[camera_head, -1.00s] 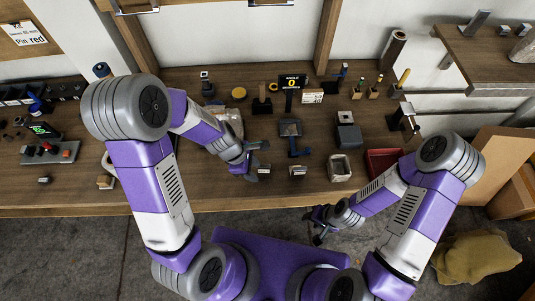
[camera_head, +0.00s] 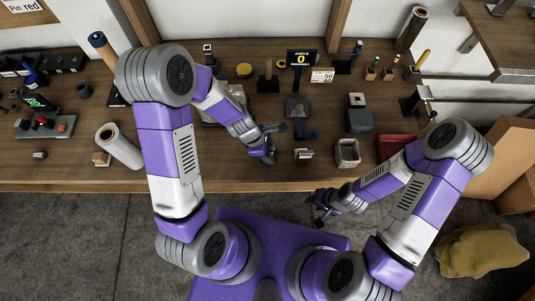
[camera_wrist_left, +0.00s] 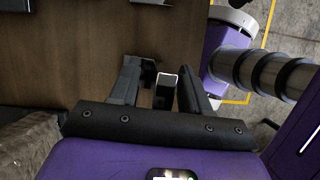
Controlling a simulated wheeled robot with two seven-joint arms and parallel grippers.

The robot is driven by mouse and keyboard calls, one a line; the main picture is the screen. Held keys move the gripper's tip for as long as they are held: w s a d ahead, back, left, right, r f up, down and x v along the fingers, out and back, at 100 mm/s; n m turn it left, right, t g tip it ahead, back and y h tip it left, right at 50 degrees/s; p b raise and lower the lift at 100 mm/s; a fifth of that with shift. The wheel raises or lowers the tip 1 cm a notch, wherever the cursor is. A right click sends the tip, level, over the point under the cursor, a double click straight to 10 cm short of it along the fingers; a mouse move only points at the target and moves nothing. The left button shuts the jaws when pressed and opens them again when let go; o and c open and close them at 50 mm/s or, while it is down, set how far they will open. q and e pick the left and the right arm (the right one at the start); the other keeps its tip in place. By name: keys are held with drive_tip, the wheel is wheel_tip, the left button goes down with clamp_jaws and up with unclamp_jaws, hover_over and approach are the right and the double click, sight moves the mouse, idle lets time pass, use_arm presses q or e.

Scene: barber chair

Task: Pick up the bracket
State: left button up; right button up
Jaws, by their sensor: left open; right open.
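A small dark block with a pale edge (camera_head: 303,154), which I take to be the bracket, lies on the workbench (camera_head: 225,180) near its front edge. My left gripper (camera_head: 274,143) is open just left of it in the head view. In the left wrist view, a dark piece with a white-rimmed end (camera_wrist_left: 166,84) shows between the spread fingers of the left gripper (camera_wrist_left: 158,85); it looks like the same piece. I cannot tell whether the fingers touch it. My right gripper (camera_head: 322,207) is open and empty, off the bench's front edge.
A grey open-topped bin (camera_head: 347,152) stands right of the small block, with a red tray (camera_head: 394,145) beyond it. A white roll (camera_head: 118,146) lies left. The bench's front strip is mostly clear.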

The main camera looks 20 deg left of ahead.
use_arm(q)
drive_tip(key=shift+c, duration=0.5)
clamp_jaws()
drive_tip(key=shift+r, duration=0.1)
wheel_tip(320, 180, up, 10)
drive_tip(key=p, duration=0.4)
drive_tip(key=shift+p, duration=0.35)
